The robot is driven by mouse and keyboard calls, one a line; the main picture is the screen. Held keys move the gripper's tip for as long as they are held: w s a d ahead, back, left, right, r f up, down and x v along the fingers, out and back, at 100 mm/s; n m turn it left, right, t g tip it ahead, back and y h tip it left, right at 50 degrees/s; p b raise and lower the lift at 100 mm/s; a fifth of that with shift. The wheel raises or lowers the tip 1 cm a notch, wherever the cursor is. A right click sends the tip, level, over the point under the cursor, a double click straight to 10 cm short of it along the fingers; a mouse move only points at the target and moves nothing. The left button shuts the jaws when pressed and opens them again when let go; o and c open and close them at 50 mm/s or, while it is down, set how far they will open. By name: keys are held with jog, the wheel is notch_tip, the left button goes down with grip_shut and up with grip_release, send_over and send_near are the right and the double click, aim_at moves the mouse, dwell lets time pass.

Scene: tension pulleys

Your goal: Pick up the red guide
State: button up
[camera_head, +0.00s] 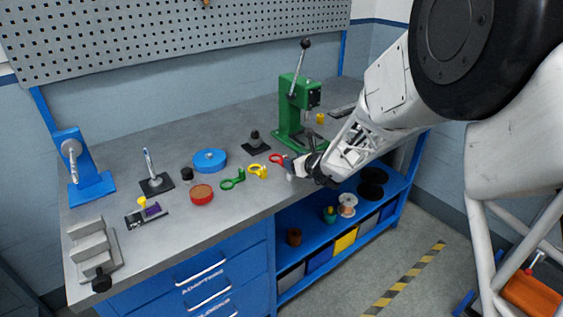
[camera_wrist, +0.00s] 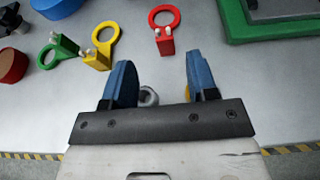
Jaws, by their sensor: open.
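The red guide (camera_wrist: 166,40) is a ring with a red block at its near end. In the wrist view it lies flat on the grey bench, ahead of my gripper (camera_wrist: 160,75). My gripper is open, with two blue fingers apart and nothing seen between their tips. The red guide's block is just beyond the fingertips, a little to the right of the middle.
A yellow guide (camera_wrist: 100,48) and a green guide (camera_wrist: 57,49) lie left of the red one. A green press (camera_head: 292,110) stands behind my gripper, its base (camera_wrist: 270,20) at the wrist view's top right. A small grey round part (camera_wrist: 149,96) shows between the finger bases.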

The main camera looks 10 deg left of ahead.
jog(key=shift+x, duration=1.6)
jog(key=shift+w+a+f, duration=0.2)
jog(key=shift+w+a, duration=0.05)
jog(key=shift+w, duration=0.2)
jog(key=shift+w+a+f, duration=0.2)
jog(key=shift+w, duration=0.2)
grip_shut()
jog(key=shift+r, duration=0.1)
